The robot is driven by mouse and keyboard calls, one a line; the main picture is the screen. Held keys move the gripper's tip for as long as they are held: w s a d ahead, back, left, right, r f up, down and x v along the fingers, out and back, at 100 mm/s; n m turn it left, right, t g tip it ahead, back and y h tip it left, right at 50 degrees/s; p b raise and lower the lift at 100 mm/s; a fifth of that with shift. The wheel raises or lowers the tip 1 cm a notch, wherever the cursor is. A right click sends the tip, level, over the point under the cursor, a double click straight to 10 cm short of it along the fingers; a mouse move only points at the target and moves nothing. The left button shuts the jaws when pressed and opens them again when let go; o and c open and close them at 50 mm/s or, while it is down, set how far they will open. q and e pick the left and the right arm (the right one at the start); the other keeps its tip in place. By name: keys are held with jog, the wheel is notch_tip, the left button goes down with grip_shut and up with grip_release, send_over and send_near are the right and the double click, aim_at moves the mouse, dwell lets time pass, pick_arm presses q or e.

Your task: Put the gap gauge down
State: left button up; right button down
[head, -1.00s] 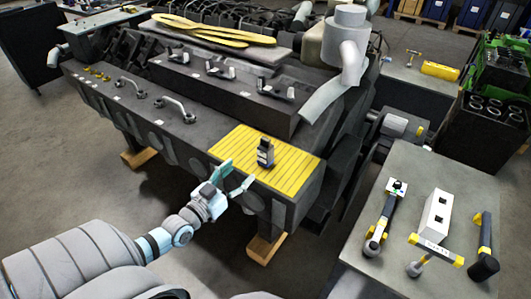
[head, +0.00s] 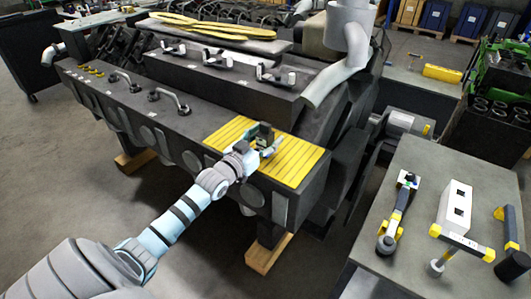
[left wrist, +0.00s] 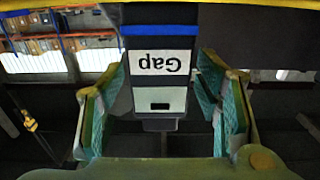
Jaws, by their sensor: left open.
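The gap gauge (head: 265,132), a small dark upright block, stands on the yellow slatted mat (head: 305,158) at the near end of the engine. In the left wrist view the gauge (left wrist: 162,62) shows a white label reading "Gap" upside down and a blue band. My left gripper (head: 259,146) is at the gauge, open, with one finger on each side of it. In the left wrist view some space shows between the fingers and the gauge. The gauge's lower part is partly hidden by the gripper in the head view. My right gripper is not in view.
Several handles (head: 168,100) stand up along the engine's dark ledge left of the mat. A grey table (head: 400,265) at the right holds a white block (head: 456,206) and several tools. The rest of the mat is clear.

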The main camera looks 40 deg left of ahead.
pick_arm(q)
jog(key=shift+r, duration=0.2)
jog(key=shift+s, duration=0.1)
jog(key=c, duration=1.3)
jog(key=shift+r, duration=0.1)
grip_shut()
jog(key=shift+r, duration=0.1)
